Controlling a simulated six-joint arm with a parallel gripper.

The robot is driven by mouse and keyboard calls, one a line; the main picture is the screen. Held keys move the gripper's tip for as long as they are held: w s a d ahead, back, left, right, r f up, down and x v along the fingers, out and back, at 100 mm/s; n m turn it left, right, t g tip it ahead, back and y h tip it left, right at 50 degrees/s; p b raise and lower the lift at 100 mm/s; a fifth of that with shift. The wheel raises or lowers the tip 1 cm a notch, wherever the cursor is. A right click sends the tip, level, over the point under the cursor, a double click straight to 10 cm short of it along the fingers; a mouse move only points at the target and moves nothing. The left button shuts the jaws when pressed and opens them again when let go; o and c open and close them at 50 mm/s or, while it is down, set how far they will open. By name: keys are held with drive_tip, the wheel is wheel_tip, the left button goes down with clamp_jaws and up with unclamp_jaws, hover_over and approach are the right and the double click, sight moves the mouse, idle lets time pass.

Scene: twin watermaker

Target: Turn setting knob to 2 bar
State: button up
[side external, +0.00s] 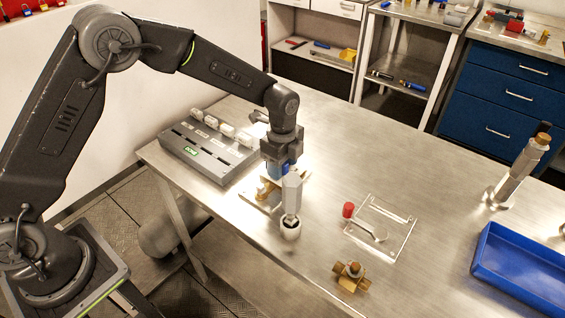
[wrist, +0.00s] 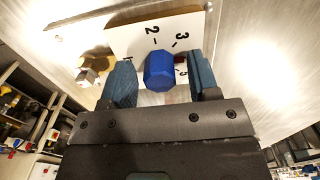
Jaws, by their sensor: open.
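The setting knob is a blue faceted cap (wrist: 159,70) in front of a white scale plate (wrist: 125,38) with black numbers; 2 and 3 are readable above it. A number at the right is partly covered, and I cannot tell which number the knob points to. My gripper (wrist: 162,82) is open, with one blue-grey finger on each side of the knob and visible gaps between. In the side view my gripper (side external: 282,168) points down over the fixture, and the knob cannot be told apart from the fingers there.
A brass fitting (wrist: 93,64) sits left of the fingers. In the side view, a grey-white upright part (side external: 291,194) stands close to my gripper. A grey box with a green display (side external: 205,148) is behind left. A red cap (side external: 348,210), brass valve (side external: 351,277) and blue tray (side external: 520,272) lie right.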

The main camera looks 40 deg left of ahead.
drive_tip(key=c, duration=0.9)
drive_tip(key=shift+n, duration=0.4)
drive_tip(key=n, duration=1.3)
drive_tip(key=shift+f, duration=0.1)
drive_tip(key=shift+n, duration=2)
